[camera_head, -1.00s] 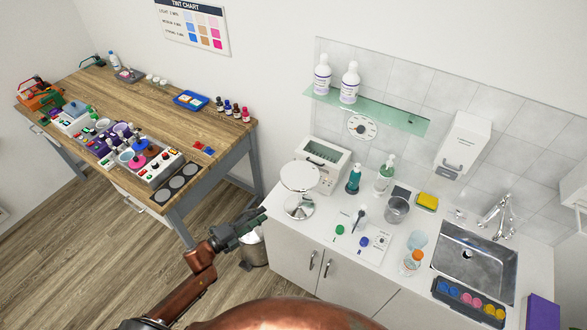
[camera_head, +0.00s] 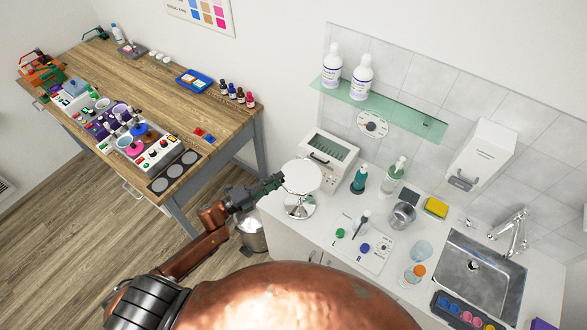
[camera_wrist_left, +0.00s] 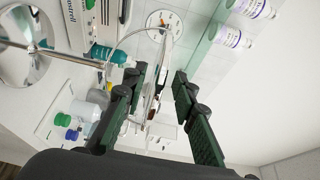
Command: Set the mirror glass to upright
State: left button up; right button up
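The mirror glass (camera_head: 302,177) is a round pale disc on a chrome stand (camera_head: 299,207) at the counter's left end. It lies tilted far back, nearly flat, facing up. My left gripper (camera_head: 278,182) is at the disc's left edge, at about its height. In the left wrist view the two fingers (camera_wrist_left: 162,95) are spread, with the mirror glass (camera_wrist_left: 146,48) seen at a slant behind and between them. I cannot tell whether a finger touches the rim. The chrome base also shows there at upper left (camera_wrist_left: 22,45). My right gripper is not in view.
A white sterilizer box (camera_head: 329,158) stands right behind the mirror. A teal bottle (camera_head: 359,181), a pump bottle (camera_head: 393,177) and a tray with small capped pots (camera_head: 363,244) are to its right. A glass shelf (camera_head: 385,107) hangs above. A wooden table (camera_head: 190,115) stands left.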

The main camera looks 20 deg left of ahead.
aim_at(293, 172)
pick_arm(q)
jog(key=p+x, duration=0.1)
jog(key=x, duration=0.4)
jog(key=shift+w+d+r, duration=0.1)
jog(key=shift+w+d, duration=0.2)
jog(key=shift+w+d+p, duration=0.35)
jog(key=shift+w+d, duration=0.05)
jog(key=shift+w, duration=0.05)
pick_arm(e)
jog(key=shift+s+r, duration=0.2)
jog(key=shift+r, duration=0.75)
pick_arm(q)
jog(key=shift+c, duration=0.4)
grip_shut()
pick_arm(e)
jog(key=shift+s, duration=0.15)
